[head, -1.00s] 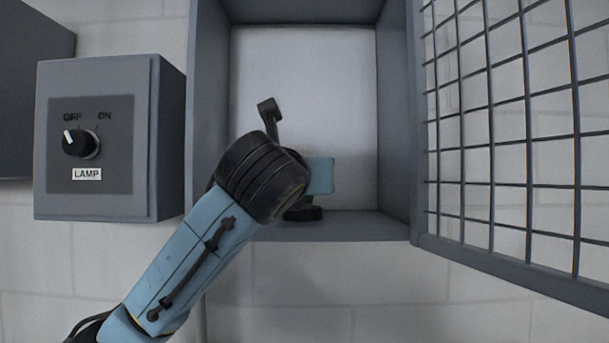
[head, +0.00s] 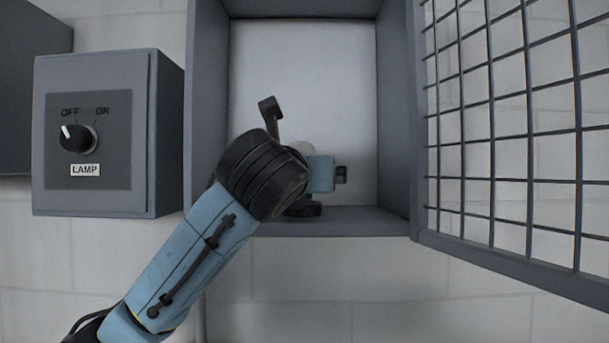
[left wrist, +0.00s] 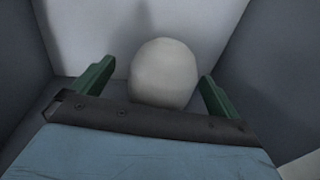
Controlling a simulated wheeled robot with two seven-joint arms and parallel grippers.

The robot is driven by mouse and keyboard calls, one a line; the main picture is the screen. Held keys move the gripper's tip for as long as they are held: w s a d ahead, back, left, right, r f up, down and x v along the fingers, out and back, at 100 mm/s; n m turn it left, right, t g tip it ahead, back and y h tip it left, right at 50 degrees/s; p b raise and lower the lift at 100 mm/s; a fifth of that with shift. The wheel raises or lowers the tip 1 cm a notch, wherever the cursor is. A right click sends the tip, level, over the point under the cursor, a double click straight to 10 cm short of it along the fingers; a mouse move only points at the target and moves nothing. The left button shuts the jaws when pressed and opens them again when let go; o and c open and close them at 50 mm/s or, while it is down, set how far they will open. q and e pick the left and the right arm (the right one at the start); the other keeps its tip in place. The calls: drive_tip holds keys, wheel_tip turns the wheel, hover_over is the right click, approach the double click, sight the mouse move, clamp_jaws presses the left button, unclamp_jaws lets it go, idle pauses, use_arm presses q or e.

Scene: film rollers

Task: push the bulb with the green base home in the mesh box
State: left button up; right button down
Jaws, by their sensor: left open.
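The mesh box (head: 208,100) is a grey open-fronted box with a pale back wall, its mesh door (head: 508,130) swung open to the right. My left gripper (head: 322,174) is inside the lower part of the box. In the left wrist view its two green fingers (left wrist: 155,88) are apart, with a whitish rounded bulb (left wrist: 163,72) between and beyond them. My right gripper is not in view.
A grey lamp switch box (head: 110,115) stands left of the mesh box, its knob (head: 78,138) pointing toward OFF. The box walls are close around my left gripper. The upper part of the box is clear.

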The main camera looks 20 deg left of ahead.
use_arm(q)
drive_tip(key=shift+r, duration=0.1)
idle(0.4)
drive_tip(key=shift+r+p, duration=0.6)
drive_tip(key=shift+r, duration=2.85)
